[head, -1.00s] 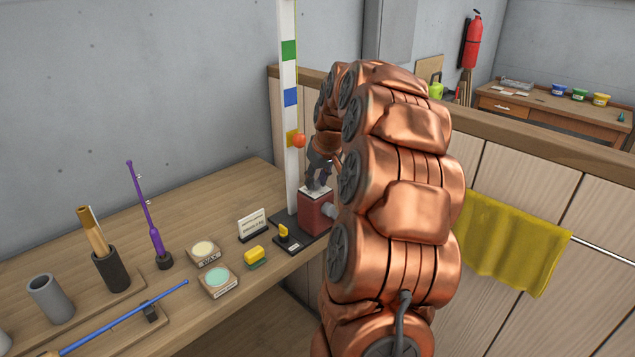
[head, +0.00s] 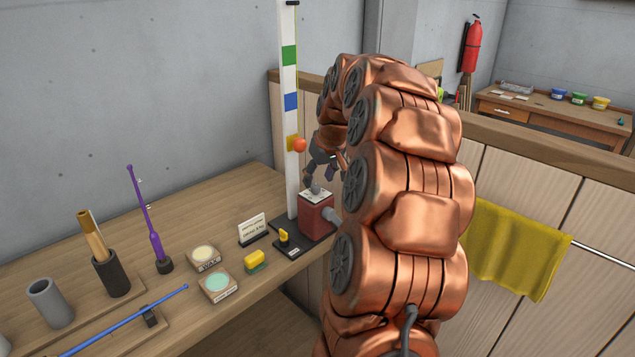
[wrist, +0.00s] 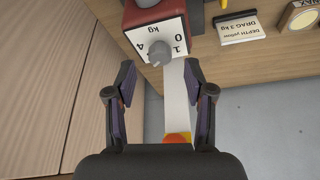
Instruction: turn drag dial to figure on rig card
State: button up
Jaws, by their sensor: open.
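The drag dial is a grey knob (wrist: 155,54) on a white figure plate (wrist: 168,29) on top of a red box; the figures 0, 1 and 4 show. Which figure the knob points to is unclear. In the head view the knob (head: 315,190) sits above the red box (head: 316,216). The rig card (wrist: 238,27) reads "DEPTH yellow, DRAG 3 kg"; it stands left of the box in the head view (head: 252,228). My gripper (wrist: 160,76) is open and empty, its fingertips apart from the knob. In the head view my gripper (head: 322,168) is just above the dial.
A white post with coloured bands (head: 289,105) rises behind the box, with an orange ball (head: 300,145) beside its yellow band. A small yellow lever (head: 284,237) stands at the base's front. A wooden partition is at right.

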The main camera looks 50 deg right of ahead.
jog(key=v, duration=0.9)
jog(key=shift+a, duration=0.1)
jog(key=s+a+f+n+g+y, duration=0.1)
jog(key=s+a+f, duration=0.15)
jog(key=a, duration=0.95)
jog(key=s+a+f+n+g+y, duration=0.15)
jog(key=a+f, duration=0.25)
jog(key=a, duration=0.8)
jog(key=s+a+f+g, duration=0.1)
jog(key=s+a+f, duration=0.2)
jog(key=s, duration=0.4)
jog(key=s+a+f+g+h, duration=0.1)
jog(key=s+a+f, duration=0.2)
jog(key=s+a, duration=0.2)
jog(key=s+a+f+g, duration=0.1)
jog(key=s+a+f, duration=0.3)
jog(key=s, duration=0.5)
jog(key=shift+s+n, duration=0.25)
jog(key=shift+n, duration=0.1)
jog(key=shift+f+g, duration=0.1)
jog(key=shift+g, duration=0.15)
